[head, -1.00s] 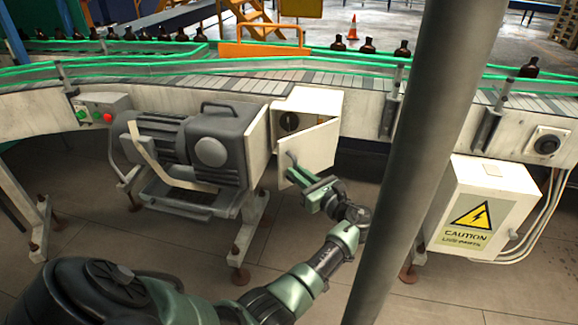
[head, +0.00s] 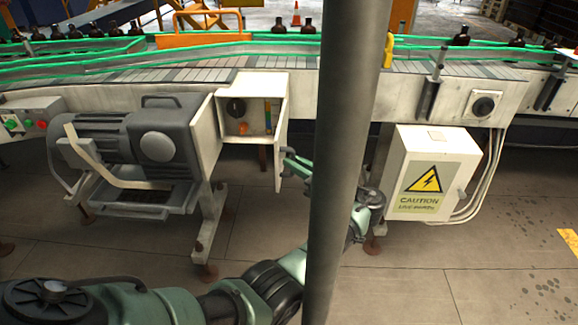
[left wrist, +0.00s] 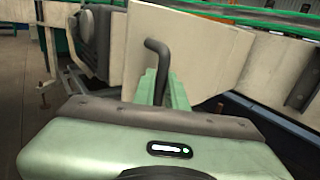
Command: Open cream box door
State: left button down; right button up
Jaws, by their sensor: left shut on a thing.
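The cream box (head: 240,82) is mounted on the conveyor side, right of the grey motor. Its door (head: 281,125) stands wide open, swung out on the right side and seen nearly edge-on. The inside shows a dark round knob, an orange part and a coloured strip. My left gripper (head: 290,163) is at the outer face of the door, shut on its handle. In the left wrist view the dark bent handle (left wrist: 158,55) rises from between the green fingers (left wrist: 158,88), in front of the cream door panel (left wrist: 195,55). My right gripper is not in view.
A grey pole (head: 345,150) stands close in front and hides part of my left arm. A cream caution box (head: 425,165) is at the right. The grey motor (head: 140,145) is left of the box. Amber bottles (head: 461,36) stand along the conveyor.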

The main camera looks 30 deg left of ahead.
pick_arm(q)
jog(key=shift+w+a+r, duration=0.2)
jog(key=shift+w+r, duration=0.05)
jog(key=shift+r, duration=0.05)
jog(key=c, duration=1.5)
grip_release()
jog(key=shift+o, duration=0.2)
jog(key=shift+w+a+f, duration=0.2)
jog(key=shift+f, duration=0.2)
jog(key=shift+s+d+r, duration=0.1)
jog(key=shift+s+d, duration=0.05)
jog(key=shift+d, duration=0.05)
